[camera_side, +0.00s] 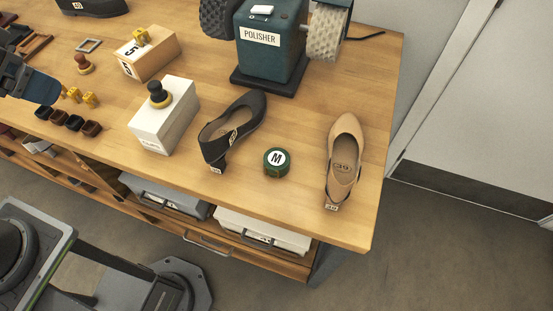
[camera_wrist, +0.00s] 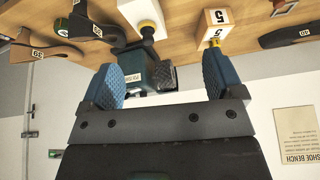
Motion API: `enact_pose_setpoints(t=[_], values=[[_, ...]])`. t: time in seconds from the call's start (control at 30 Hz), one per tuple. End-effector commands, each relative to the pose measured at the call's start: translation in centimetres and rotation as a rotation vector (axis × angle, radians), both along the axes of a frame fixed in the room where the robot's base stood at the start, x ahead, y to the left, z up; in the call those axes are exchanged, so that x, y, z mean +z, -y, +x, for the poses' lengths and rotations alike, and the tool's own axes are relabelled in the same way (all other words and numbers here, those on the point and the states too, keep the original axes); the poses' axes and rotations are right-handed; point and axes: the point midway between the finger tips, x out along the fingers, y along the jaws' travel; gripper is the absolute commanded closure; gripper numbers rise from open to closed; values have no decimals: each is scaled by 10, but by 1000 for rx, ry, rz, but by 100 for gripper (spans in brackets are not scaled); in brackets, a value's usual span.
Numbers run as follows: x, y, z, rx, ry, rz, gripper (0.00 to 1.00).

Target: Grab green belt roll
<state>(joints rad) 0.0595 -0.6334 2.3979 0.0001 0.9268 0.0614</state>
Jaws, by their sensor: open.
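The green belt roll (camera_side: 276,162) lies flat on the wooden bench in the side view, with a round white label marked M on top. It sits between a black heeled shoe (camera_side: 232,130) and a tan shoe (camera_side: 343,160). In the side view a blue part of my arm enters at the left edge, well away from the roll.
A teal polisher (camera_side: 268,55) stands behind the roll. A white box (camera_side: 163,120) with a black and yellow stamp (camera_side: 159,93) stands to its left. A box marked 5 (camera_side: 150,57) and several small dark pieces are further left. The bench around the roll is clear.

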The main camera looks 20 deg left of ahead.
Motion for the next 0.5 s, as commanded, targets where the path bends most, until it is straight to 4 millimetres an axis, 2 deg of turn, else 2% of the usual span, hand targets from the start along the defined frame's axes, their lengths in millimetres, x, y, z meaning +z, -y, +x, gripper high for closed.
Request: enact_pose_setpoints(t=[0.13, 0.27, 0.37, 0.5], values=[[13, 34, 41, -211, -73, 51, 13], [16, 73, 77, -409, -133, 101, 13], [10, 108, 101, -561, -177, 139, 13], [-10, 165, 128, -777, -236, 192, 13]])
